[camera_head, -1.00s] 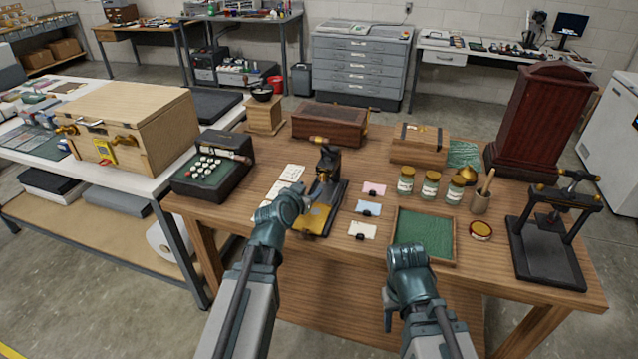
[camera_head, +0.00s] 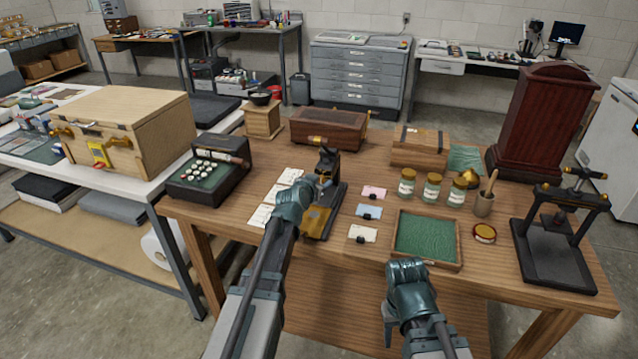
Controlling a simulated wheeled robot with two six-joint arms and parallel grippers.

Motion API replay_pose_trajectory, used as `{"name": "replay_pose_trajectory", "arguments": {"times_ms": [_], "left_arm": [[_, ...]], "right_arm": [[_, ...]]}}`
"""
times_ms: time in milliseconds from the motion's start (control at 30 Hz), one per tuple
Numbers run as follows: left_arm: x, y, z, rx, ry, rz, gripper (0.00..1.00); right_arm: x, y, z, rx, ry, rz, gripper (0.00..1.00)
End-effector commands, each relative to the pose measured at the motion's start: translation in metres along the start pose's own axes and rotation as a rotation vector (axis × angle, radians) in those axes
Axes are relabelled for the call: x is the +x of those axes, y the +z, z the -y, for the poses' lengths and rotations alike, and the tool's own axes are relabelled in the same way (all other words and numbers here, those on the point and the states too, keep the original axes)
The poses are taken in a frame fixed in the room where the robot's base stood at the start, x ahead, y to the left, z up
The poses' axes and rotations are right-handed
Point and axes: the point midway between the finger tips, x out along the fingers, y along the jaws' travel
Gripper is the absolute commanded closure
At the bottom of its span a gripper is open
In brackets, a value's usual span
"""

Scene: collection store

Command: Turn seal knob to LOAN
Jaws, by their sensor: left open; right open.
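A small black seal press (camera_head: 329,163) with a wooden-and-brass handle on top and a brass base plate (camera_head: 315,222) stands in the middle of the wooden table. My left gripper (camera_head: 313,186) is at the near left side of the press, close to its upright; its fingers are small and partly hidden by my wrist. I cannot tell whether they touch the press. The seal knob and any LOAN marking are too small to make out. My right gripper (camera_head: 389,322) is low in front of the green-lined tray, away from the press, and holds nothing that I can see.
White paper cards (camera_head: 267,205) lie left of the press, and pink, blue and white tags (camera_head: 368,212) lie right of it. A green-lined tray (camera_head: 460,247), several jars (camera_head: 432,188) and a black screw press (camera_head: 556,255) are further right. A black keyed box (camera_head: 208,178) stands at left.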

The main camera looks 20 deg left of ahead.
Motion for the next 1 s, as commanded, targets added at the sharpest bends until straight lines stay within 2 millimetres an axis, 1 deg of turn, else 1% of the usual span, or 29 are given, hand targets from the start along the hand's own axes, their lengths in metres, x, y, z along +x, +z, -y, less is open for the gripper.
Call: {"name": "replay_pose_trajectory", "arguments": {"times_ms": [100, 133, 267, 300, 367, 400, 433, 467, 767, 1000], "left_arm": [[-0.0003, 0.0, 0.0, 0.0, 0.0, 0.0, 0.39], [-0.0003, 0.0, -0.0001, 0.0, 0.0, 0.0, 0.43], [-0.0004, 0.0, 0.0, 0.0, 0.0, 0.0, 0.66], [-0.0004, 0.0, 0.0, 0.0, 0.0, 0.0, 0.74], [-0.0004, 0.0, 0.0, 0.0, 0.0, 0.0, 0.84], [-0.0004, 0.0001, 0.0, 0.0, 0.0, 0.0, 0.92], [-0.0004, 0.0001, 0.0, 0.0, 0.0, 0.0, 0.97], [-0.0004, 0.0001, 0.0, 0.0, 0.0, 0.0, 1.0], [-0.0003, 0.0004, 0.0003, -0.011, 0.004, -0.001, 1.0], [0.0001, 0.0017, 0.0017, -0.109, 0.043, -0.008, 1.0]], "right_arm": [[-0.0002, 0.0, 0.0, 0.0, 0.0, 0.0, 0.5], [-0.0002, 0.0, 0.0, 0.0, 0.0, 0.0, 0.5], [-0.0002, 0.0, 0.0, 0.0, 0.0, 0.0, 0.5], [-0.0002, 0.0, 0.0, 0.0, 0.0, 0.0, 0.5], [-0.0001, 0.0, 0.0, 0.0, 0.0, 0.0, 0.5], [-0.0001, 0.0, 0.0, 0.0, 0.0, 0.0, 0.5], [-0.0001, 0.0, 0.0, 0.0, 0.0, 0.0, 0.5], [-0.0001, 0.0, 0.0, 0.0, 0.0, 0.0, 0.5], [0.0001, 0.0, 0.0, 0.0, 0.0, 0.0, 0.5], [0.002, -0.0001, 0.0002, 0.0, 0.0, 0.0, 0.5]]}}
